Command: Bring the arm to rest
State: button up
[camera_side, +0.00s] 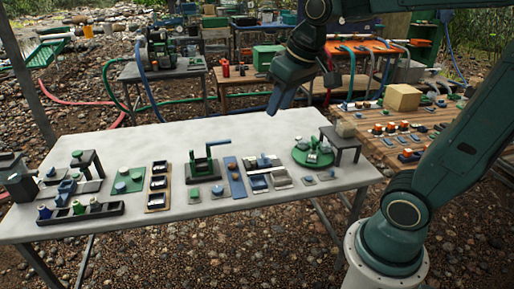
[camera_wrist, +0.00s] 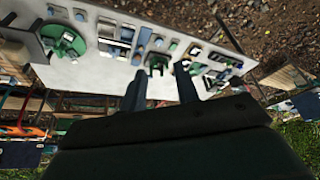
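My gripper (camera_side: 280,101) hangs in the air above the back edge of the white table (camera_side: 225,143), fingers pointing down. In the wrist view, its two fingers (camera_wrist: 161,86) stand apart with an empty gap between them, so it is open and holds nothing. It touches nothing on the table. The green stand with a lever (camera_side: 206,163) is on the table below and in front of it. The round green plate (camera_side: 312,154) is to the right; it also shows in the wrist view (camera_wrist: 62,41).
The table carries several small fixtures, including a black rack (camera_side: 80,213), a green board (camera_side: 127,181) and a dark raised stand (camera_side: 341,142). A wooden table (camera_side: 394,143) with parts and a tan box (camera_side: 402,98) stands at right. The table's back middle is bare.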

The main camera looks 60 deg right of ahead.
jog(key=s+a+f+n+t, duration=0.1)
jog(key=s+a, duration=0.3)
jog(key=s, duration=0.7)
jog(key=shift+f+n+y, duration=0.3)
jog(key=shift+f+n, duration=0.3)
jog(key=shift+f, duration=0.15)
